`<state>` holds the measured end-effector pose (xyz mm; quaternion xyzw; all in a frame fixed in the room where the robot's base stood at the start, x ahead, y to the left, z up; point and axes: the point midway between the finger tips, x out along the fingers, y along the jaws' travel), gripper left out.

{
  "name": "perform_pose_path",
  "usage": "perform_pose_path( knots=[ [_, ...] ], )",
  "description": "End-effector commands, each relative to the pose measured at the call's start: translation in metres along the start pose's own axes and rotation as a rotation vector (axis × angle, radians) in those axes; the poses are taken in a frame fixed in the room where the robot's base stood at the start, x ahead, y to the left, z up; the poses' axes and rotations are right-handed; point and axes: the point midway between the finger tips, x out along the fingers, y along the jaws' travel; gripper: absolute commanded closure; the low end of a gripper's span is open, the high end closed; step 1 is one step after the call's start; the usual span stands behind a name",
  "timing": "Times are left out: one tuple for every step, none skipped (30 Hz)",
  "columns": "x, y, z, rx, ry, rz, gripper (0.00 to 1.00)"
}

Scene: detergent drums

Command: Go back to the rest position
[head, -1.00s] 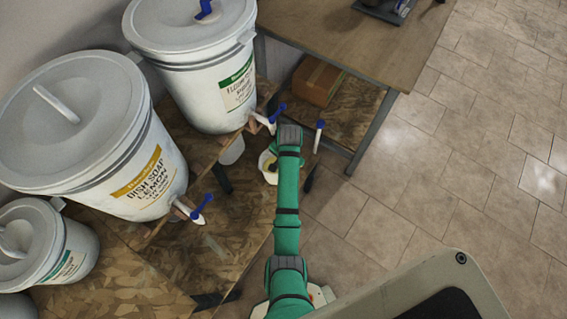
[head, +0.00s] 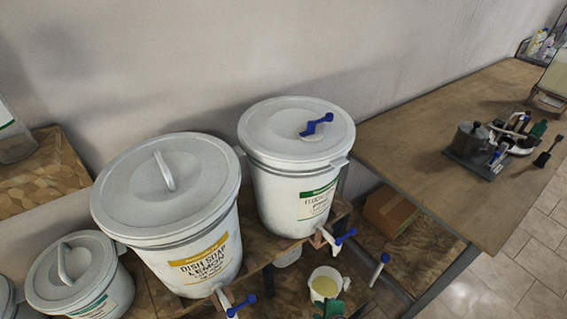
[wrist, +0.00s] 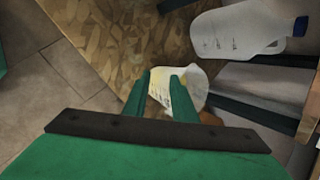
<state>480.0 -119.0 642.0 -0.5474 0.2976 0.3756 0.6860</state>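My gripper (wrist: 161,88) shows in the wrist view with its two green fingers apart. A white measuring cup (wrist: 193,82) with yellow contents lies just beyond the fingertips, and the right finger overlaps it. I see nothing clearly pinched between the fingers. In the head view the cup (head: 325,287) is upright below the tap of the rear drum, at the bottom edge. A green part of my gripper (head: 328,309) shows in front of it. What the cup rests on is hidden.
The lemon dish soap drum (head: 170,200) and the rear drum (head: 297,165) stand on a wooden stand with blue-handled taps. A table (head: 440,150) stands to the right, with a cardboard box (head: 389,212) below. A blue-capped bottle (wrist: 240,30) shows in the wrist view.

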Motion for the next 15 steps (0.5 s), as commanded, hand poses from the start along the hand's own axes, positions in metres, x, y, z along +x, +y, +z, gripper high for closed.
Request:
perform_pose_path(
  knots=[
    [-0.008, 0.01, 0.011, 0.025, -0.007, -0.039, 0.75],
    [-0.013, 0.013, 0.017, 0.041, -0.011, -0.066, 0.75],
    [-0.021, 0.016, 0.024, 0.061, -0.015, -0.101, 0.75],
    [-0.026, 0.018, 0.03, 0.073, -0.018, -0.127, 0.75],
    [-0.031, 0.022, 0.035, 0.073, -0.014, -0.148, 0.75],
    [-0.035, 0.029, 0.04, 0.047, 0.001, -0.171, 0.75],
    [-0.038, 0.035, 0.042, 0.01, 0.019, -0.183, 0.75],
    [-0.041, 0.042, 0.045, -0.037, 0.041, -0.191, 0.75],
    [-0.045, 0.05, 0.048, -0.103, 0.072, -0.204, 0.75],
    [-0.048, 0.056, 0.05, -0.152, 0.095, -0.213, 0.75],
    [-0.052, 0.061, 0.052, -0.201, 0.116, -0.221, 0.75],
    [-0.059, 0.068, 0.056, -0.269, 0.146, -0.234, 0.75],
    [-0.064, 0.073, 0.058, -0.32, 0.168, -0.24, 0.75],
    [-0.07, 0.078, 0.061, -0.371, 0.189, -0.249, 0.75],
    [-0.078, 0.083, 0.064, -0.441, 0.218, -0.26, 0.75]
  ],
)
